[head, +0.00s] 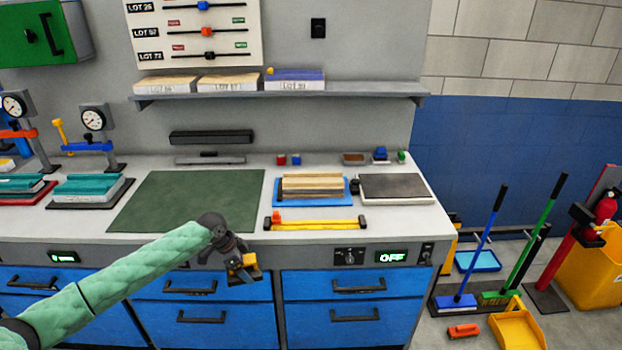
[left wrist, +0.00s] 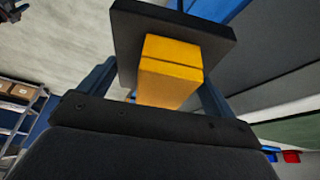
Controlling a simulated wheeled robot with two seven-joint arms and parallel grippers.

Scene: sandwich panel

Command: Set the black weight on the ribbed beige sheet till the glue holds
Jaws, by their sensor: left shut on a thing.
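My left gripper (head: 238,259) is shut on the yellow grip of the black weight (head: 246,278). It holds the weight in the air in front of the blue drawers, below the bench top's front edge. In the left wrist view the weight's black plate (left wrist: 130,40) and yellow block show between my gripper's fingers (left wrist: 165,80). The ribbed beige sheet (head: 312,182) lies on top of a layered stack on a blue tray (head: 342,199) on the bench, up and to the right of my gripper. Nothing rests on the sheet. My right gripper is not in view.
A yellow bar tool (head: 315,224) lies in front of the tray. A dark slab (head: 395,187) on a white base lies right of it. A green mat (head: 190,200) lies to the left, mostly bare. A shelf (head: 280,96) hangs above the bench.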

